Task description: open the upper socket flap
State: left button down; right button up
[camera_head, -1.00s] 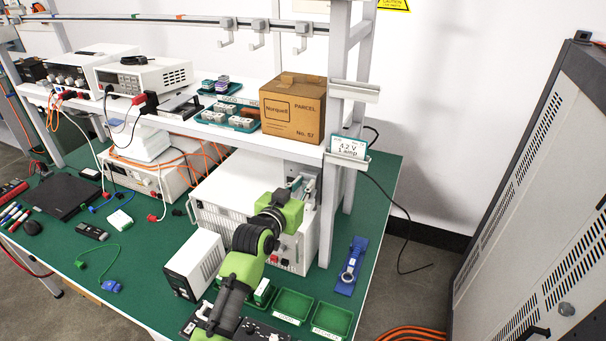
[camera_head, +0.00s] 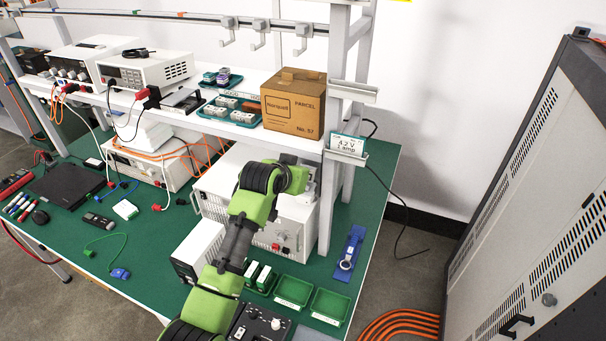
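I cannot make out the upper socket flap; my green arm and the shelf edge cover the spot where my gripper is. My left gripper (camera_head: 308,181) is small and mostly hidden behind the green wrist. It is below the parcel shelf, at the top right of the large white instrument (camera_head: 288,225) and close to the shelf's front post. Pale grey parts show there, but I cannot tell gripper from socket. I cannot see whether the fingers are open or shut, or whether they touch anything. My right gripper is not in view.
The shelf (camera_head: 210,125) with a cardboard parcel (camera_head: 294,102) overhangs the wrist. The white post (camera_head: 333,210) stands just to its right. A small white box (camera_head: 199,250) and green trays (camera_head: 330,304) lie near the forearm. A grey cabinet (camera_head: 545,190) stands at right.

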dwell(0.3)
pick_arm(q)
jog(key=c, duration=1.9)
grip_release()
jog(key=v, duration=1.2)
